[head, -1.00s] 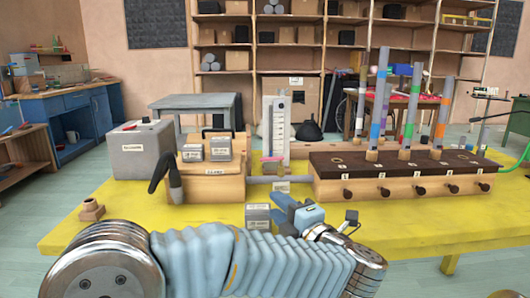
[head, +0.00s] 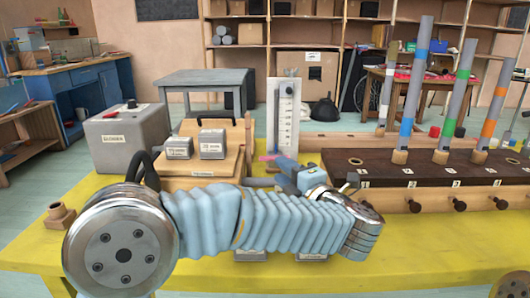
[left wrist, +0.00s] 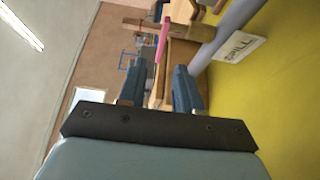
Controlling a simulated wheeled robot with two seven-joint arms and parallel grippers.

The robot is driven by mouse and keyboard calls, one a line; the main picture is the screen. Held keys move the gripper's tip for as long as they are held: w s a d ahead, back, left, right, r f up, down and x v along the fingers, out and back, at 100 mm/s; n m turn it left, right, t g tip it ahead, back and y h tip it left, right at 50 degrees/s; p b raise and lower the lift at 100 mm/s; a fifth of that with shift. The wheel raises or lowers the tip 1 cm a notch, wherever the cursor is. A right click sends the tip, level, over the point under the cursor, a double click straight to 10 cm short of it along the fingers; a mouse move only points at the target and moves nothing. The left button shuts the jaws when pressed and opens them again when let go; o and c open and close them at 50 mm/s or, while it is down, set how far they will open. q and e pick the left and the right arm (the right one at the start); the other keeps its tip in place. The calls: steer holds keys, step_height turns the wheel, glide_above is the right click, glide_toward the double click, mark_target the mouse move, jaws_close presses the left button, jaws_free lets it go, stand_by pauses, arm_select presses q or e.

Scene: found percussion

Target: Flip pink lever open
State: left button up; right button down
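The pink lever (left wrist: 162,40) stands on the side of a grey pipe (left wrist: 230,28) in the left wrist view, just beyond my fingers. In the head view the pink lever (head: 270,157) shows as a small flat bar in front of the upright white gauge board (head: 286,115). My left gripper (left wrist: 158,88) has its two blue fingers apart with nothing between them, and the lever lies ahead of the gap. In the head view the left gripper (head: 293,172) is close to the lever; contact cannot be told. My right gripper is not in view.
A wooden box with two small labelled blocks (head: 211,144) and a grey box (head: 128,138) stand to the left. A dark-topped rack with upright banded tubes (head: 407,95) is at the right. The yellow table (head: 400,250) is clear at front right.

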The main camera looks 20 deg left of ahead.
mark_target(269, 160)
arm_select(q)
steer(key=p+x, duration=0.1)
steer(key=x, duration=0.8)
steer(key=shift+w+a, duration=0.25)
